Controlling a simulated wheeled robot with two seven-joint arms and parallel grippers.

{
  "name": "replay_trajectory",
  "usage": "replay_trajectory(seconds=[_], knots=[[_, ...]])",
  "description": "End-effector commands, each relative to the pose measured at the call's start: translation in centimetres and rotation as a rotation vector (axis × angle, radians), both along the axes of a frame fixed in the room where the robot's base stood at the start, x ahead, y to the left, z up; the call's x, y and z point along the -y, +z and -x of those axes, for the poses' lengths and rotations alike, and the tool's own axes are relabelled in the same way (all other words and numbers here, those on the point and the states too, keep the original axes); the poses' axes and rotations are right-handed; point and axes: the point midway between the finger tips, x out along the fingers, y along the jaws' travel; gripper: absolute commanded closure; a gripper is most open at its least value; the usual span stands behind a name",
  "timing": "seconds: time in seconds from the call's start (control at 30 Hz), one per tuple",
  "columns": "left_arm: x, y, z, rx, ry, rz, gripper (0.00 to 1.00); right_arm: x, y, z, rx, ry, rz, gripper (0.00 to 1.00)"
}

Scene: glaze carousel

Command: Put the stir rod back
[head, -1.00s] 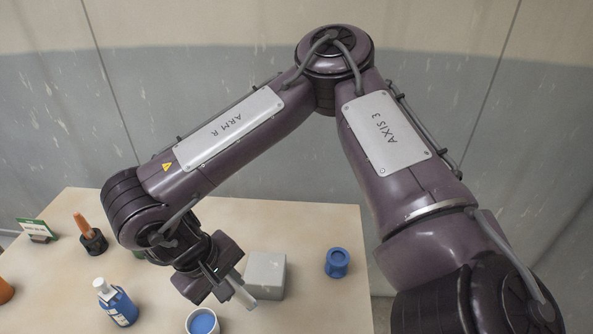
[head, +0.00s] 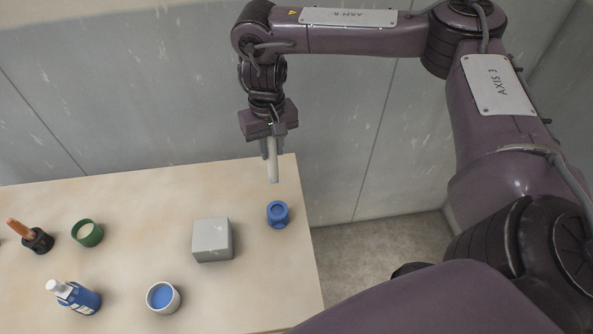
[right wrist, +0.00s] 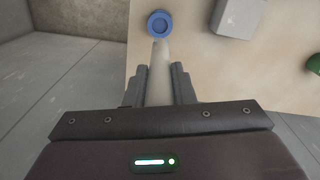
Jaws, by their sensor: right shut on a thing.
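My right gripper (head: 269,148) is shut on the stir rod (head: 273,168), a pale grey stick that points down from the fingers. In the right wrist view the rod (right wrist: 160,75) lies between the two fingers (right wrist: 160,85), its far end in line with the blue holder (right wrist: 160,24). In the head view the blue round holder (head: 278,214) stands near the table's right edge, with a recess in its top. The rod's lower tip is above the holder in the picture and apart from it. My left gripper is not in view.
A grey block (head: 212,240) stands left of the holder. A white cup with blue glaze (head: 163,297), a blue bottle with a white cap (head: 74,297), a green bowl (head: 87,233) and a dark pot with an orange-brown item (head: 38,240) stand further left on the table (head: 130,205).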

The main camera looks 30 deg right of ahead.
Motion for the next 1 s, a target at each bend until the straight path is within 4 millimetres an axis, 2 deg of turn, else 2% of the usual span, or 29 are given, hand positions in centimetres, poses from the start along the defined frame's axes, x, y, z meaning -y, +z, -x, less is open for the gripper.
replay_trajectory(seconds=[0.17, 0.6, 1.0], knots=[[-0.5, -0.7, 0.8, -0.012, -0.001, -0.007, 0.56, 0.1, -3.2, 0.1, -0.007, -0.003, -0.003, 1.00], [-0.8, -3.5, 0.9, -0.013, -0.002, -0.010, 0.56, 0.1, -14.2, 0.1, -0.006, -0.004, -0.003, 1.00], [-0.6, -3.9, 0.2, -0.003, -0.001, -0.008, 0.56, 0.1, -17.6, 0.0, -0.004, -0.003, -0.001, 1.00]])
